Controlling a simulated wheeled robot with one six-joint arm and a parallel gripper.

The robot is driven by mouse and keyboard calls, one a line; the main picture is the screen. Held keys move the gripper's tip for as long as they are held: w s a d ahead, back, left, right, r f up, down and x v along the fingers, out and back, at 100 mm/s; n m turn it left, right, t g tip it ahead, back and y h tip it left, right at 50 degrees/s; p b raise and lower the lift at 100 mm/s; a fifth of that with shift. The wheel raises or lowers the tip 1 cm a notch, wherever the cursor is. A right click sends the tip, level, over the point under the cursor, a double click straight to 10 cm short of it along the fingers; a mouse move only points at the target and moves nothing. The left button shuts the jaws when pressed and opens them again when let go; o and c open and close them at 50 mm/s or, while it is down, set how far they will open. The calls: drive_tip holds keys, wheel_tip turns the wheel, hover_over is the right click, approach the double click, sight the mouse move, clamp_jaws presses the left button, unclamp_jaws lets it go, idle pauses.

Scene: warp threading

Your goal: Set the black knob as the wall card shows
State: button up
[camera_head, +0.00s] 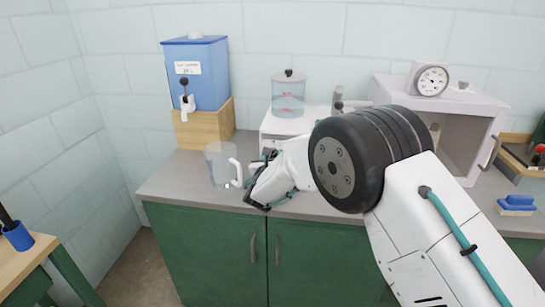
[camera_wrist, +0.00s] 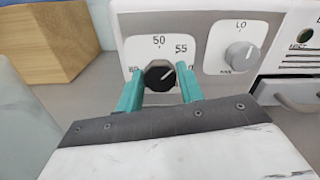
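The black knob (camera_wrist: 159,77) is on the white front panel of an appliance in the wrist view. Its white pointer mark leans up and right, roughly toward the 55 on the dial; 50 is printed above it. My gripper (camera_wrist: 161,85) has its two teal fingers on either side of the knob, close to its edges. I cannot tell whether they press on it. In the head view my gripper (camera_head: 265,172) is at the front of the white appliance (camera_head: 285,124), and the knob is hidden behind it. I see no readable wall card in either view.
A grey knob (camera_wrist: 242,55) marked LO is to the right of the black one. A clear jug (camera_head: 219,160) stands close left of my gripper. A blue dispenser (camera_head: 205,80) sits on a wooden block (camera_head: 205,125). A clear container (camera_head: 288,95) stands on the appliance.

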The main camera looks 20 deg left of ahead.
drive_tip(key=c, duration=0.4)
drive_tip(key=shift+m, duration=0.4)
drive_tip(key=m, duration=1.3)
drive_tip(key=shift+d+m, duration=0.1)
drive_tip(key=shift+m, duration=0.2)
drive_tip(key=m, duration=0.6)
drive_tip(key=shift+f, duration=0.1)
drive_tip(key=m, duration=0.6)
drive_tip(key=shift+f, duration=0.1)
drive_tip(key=shift+m, duration=0.3)
